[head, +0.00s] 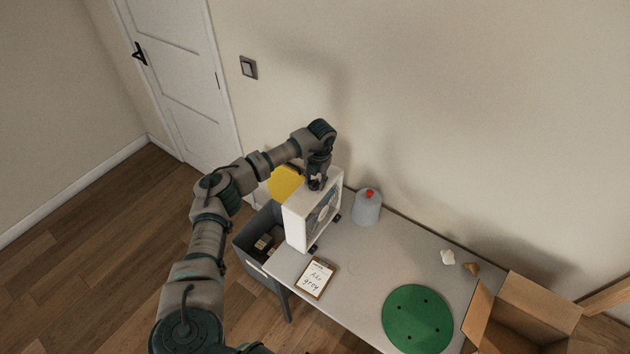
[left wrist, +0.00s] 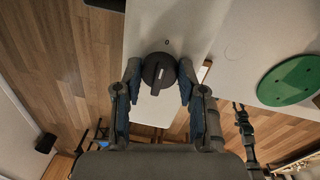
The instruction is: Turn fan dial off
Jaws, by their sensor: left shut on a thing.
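The white box fan (head: 312,212) stands upright at the left end of the grey table, its round grille facing right. Its black dial (left wrist: 159,72) is on the fan's white top, which shows in the left wrist view (left wrist: 150,108). A pale mark line on the dial points roughly along the view's vertical. My left gripper (head: 317,183) is over the fan's top, pointing down. In the left wrist view its two fingers (left wrist: 159,85) are on either side of the dial and shut on it. In the head view the dial is hidden by the gripper.
On the table (head: 365,268) are a clipboard (head: 315,278), a grey jug with a red cap (head: 367,206), a green disc (head: 416,318) and an open cardboard box (head: 522,312). A yellow object (head: 285,182) is behind the fan. A dark bin (head: 258,236) is left of the table.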

